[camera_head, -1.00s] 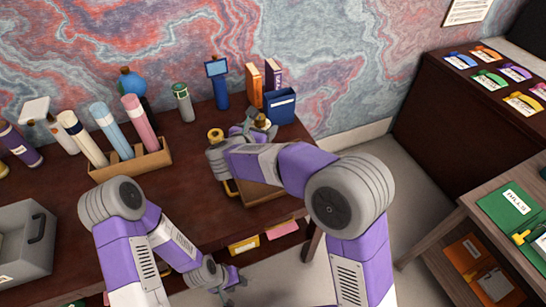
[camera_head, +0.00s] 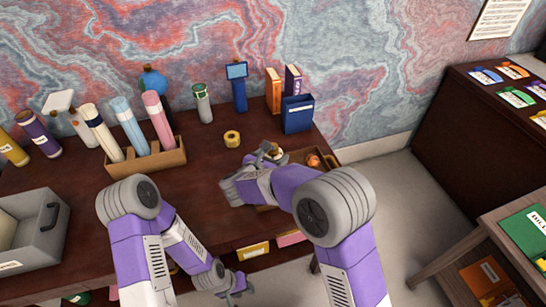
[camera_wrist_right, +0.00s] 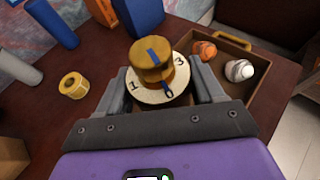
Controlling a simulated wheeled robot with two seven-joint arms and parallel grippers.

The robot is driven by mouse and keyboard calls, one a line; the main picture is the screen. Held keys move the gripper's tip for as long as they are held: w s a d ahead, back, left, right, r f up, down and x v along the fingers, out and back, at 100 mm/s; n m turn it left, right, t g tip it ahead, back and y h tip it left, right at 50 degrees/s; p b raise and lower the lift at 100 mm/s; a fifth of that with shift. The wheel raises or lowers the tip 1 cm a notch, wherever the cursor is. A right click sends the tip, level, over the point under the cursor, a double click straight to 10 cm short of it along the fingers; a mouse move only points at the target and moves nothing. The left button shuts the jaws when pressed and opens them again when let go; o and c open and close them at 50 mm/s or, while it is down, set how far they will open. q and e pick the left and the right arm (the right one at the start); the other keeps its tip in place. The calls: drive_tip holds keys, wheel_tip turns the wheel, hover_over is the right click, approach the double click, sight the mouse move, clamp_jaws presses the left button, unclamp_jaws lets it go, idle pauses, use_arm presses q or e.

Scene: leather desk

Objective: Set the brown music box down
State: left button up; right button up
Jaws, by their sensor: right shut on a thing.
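The brown music box (camera_wrist_right: 160,68) is a round gold-brown thing with a stepped knob, a blue stripe and a pale dial with numbers. In the right wrist view it sits between the fingers of my right gripper (camera_wrist_right: 165,88), which is shut on it. In the head view its top (camera_head: 273,149) shows just beyond my right gripper (camera_head: 264,158), beside the brown tray; its underside is hidden, so I cannot tell whether it touches the desk. My left gripper (camera_head: 238,284) is low, by the desk's front edge, too small to read.
The brown tray (camera_wrist_right: 246,43) holds an orange and a white small item. A yellow tape roll (camera_head: 232,138) lies on the desk to the left. A blue bin (camera_head: 298,114) and upright books stand behind. A wooden rack (camera_head: 150,161) of tubes and a grey drawer box are at left.

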drive_tip(key=shift+r, duration=0.1)
drive_tip(key=shift+f+b, duration=0.2)
drive_tip(key=shift+b, duration=0.1)
drive_tip(key=o, duration=1.7)
drive_tip(key=shift+r, duration=0.15)
drive_tip(key=shift+s+a+r+p, duration=0.15)
drive_tip(key=shift+s+r+p, duration=0.05)
drive_tip(key=shift+p, duration=0.2)
drive_tip(key=p+v, duration=0.1)
drive_tip(key=v, duration=1)
drive_tip(key=shift+s+a, duration=0.1)
drive_tip(key=shift+s, duration=0.15)
